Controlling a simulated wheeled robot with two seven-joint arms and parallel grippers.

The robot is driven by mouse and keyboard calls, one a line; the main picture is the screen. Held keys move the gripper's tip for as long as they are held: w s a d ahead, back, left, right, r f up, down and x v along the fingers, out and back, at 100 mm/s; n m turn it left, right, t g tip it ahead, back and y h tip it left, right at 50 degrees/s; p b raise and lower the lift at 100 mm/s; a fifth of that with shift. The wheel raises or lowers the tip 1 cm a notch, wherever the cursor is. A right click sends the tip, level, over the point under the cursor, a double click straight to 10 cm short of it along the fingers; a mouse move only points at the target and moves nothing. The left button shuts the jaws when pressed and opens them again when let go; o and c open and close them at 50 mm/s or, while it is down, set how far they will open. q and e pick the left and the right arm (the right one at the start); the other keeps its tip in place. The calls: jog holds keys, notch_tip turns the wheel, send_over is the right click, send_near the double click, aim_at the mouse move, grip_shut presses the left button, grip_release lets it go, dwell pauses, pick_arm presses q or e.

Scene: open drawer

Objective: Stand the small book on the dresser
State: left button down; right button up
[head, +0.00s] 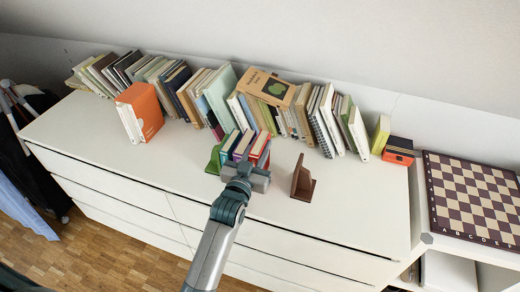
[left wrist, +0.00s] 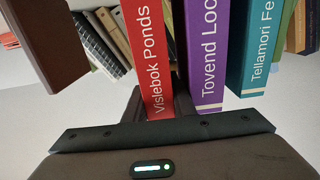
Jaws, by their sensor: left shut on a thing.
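My left gripper (head: 250,172) is shut on a small red book (left wrist: 148,50), whose spine reads "Vislebok Ponds". The red book also shows in the head view (head: 262,144), upright at the right of a short row. A purple book (left wrist: 205,50) and a teal book (left wrist: 255,45) stand beside it. The row is at the middle front of the white dresser (head: 110,150). The gripper hides the books' lower parts, so I cannot tell whether the red book touches the dresser top.
A long row of books (head: 190,88) stands along the back. An orange and black box (head: 398,150) is at the right end. A chessboard (head: 475,195) lies beyond it. The front-left dresser top is clear.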

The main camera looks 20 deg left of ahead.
pick_arm(q)
jog(key=shift+f, duration=0.55)
pick_arm(e)
jog(key=shift+s+d, duration=0.4)
jog(key=shift+s, duration=0.35)
jog(key=shift+w+f, duration=0.1)
jog(key=shift+w, duration=0.05)
pick_arm(q)
jog(key=c, duration=1.8)
grip_release()
jog(key=shift+f, duration=0.15)
jog(key=shift+o, duration=0.2)
pick_arm(e)
jog(key=shift+w+a, duration=0.1)
jog(key=shift+w, duration=0.1)
jog(key=shift+a, duration=0.1)
